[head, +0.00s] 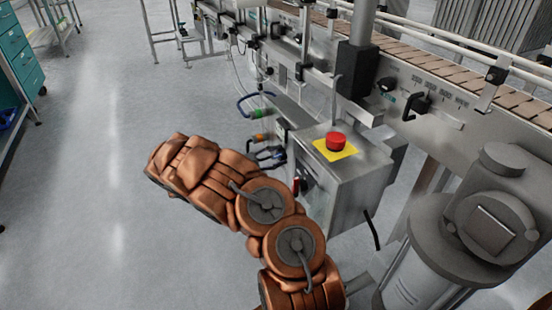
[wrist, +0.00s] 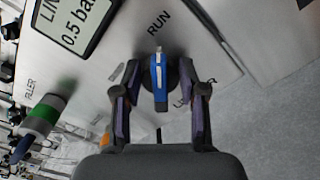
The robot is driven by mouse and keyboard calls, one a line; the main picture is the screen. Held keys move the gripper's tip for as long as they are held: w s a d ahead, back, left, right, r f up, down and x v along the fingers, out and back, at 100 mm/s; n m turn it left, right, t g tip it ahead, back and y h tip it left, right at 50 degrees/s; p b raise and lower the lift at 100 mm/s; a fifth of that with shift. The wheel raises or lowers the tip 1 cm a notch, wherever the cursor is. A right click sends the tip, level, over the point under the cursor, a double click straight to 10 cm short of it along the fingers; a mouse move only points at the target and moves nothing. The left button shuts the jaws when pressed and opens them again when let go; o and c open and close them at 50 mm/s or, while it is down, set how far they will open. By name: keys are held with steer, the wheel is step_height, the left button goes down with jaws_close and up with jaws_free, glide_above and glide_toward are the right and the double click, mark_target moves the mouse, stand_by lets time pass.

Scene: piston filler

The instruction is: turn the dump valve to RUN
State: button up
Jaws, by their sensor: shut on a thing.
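The dump valve's blue handle (wrist: 158,75) with a pale stripe sits on a dark round base on a light panel in the wrist view. The handle stands nearly upright in the picture, its upper end toward the printed word RUN (wrist: 159,22). Another label to its lower right is mostly hidden by a finger. My gripper (wrist: 158,72) has a finger on each side of the handle and is shut on it. The exact contact is hard to see. In the head view my arm reaches toward the left, and neither the gripper nor the valve can be made out.
A display (wrist: 75,22) reading 0.5 bar and a green-banded fitting (wrist: 42,115) lie left of the valve. In the head view, a steel box (head: 350,185) with a red emergency button (head: 336,141) stands beside my arm, below the conveyor (head: 435,65).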

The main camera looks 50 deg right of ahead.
stand_by(0.3)
steer(key=o, duration=1.1)
steer(key=v, duration=1.2)
